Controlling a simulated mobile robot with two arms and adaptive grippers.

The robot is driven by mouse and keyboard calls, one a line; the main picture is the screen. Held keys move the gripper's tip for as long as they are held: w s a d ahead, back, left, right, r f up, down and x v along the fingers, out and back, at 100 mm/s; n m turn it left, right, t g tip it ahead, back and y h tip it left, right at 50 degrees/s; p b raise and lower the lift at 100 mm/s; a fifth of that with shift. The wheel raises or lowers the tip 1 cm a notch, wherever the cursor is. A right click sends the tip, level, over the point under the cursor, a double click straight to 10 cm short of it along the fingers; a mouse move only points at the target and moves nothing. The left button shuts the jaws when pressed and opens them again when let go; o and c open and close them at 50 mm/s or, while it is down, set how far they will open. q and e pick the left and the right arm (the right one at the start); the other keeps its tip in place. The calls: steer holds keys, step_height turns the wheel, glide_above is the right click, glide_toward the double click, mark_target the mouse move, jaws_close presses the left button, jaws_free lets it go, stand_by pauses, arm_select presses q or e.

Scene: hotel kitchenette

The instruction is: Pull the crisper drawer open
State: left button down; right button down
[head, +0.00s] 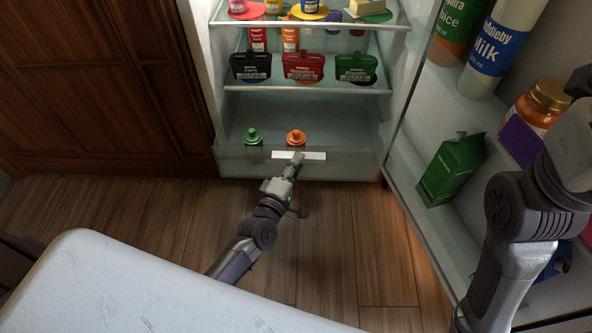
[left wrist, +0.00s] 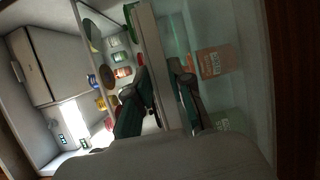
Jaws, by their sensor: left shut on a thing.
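The crisper drawer (head: 235,160) is the clear bin at the bottom of the open fridge. Its white bar handle (head: 315,156) runs across the top of the front; the handle also shows as a pale upright bar in the left wrist view (left wrist: 147,40). My left gripper (head: 296,160) is shut on the handle, with one finger on each side of it in the left wrist view (left wrist: 158,88). A green-capped bottle (head: 253,137) and an orange-capped bottle (head: 296,138) stand behind the drawer front. My right gripper is out of view.
The fridge door (head: 415,135) stands open at the right, with a milk bottle (head: 492,50) and a green carton (head: 450,168) on its shelves. My right arm is in front of it. Wooden floor (head: 335,230) lies clear before the drawer.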

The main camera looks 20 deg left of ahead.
arm_select(q)
steer(key=shift+s+d+f, duration=0.1)
steer(key=shift+s+f, duration=0.05)
steer(key=shift+f, duration=0.25)
steer(key=c, duration=1.1)
jaws_free()
steer(key=shift+r, duration=0.1)
steer(key=s, duration=0.4)
steer(key=s+a, duration=0.1)
steer(key=s, duration=0.7)
steer(key=shift+a, duration=0.2)
steer(key=shift+w+r, duration=0.1)
steer(key=shift+r, duration=0.05)
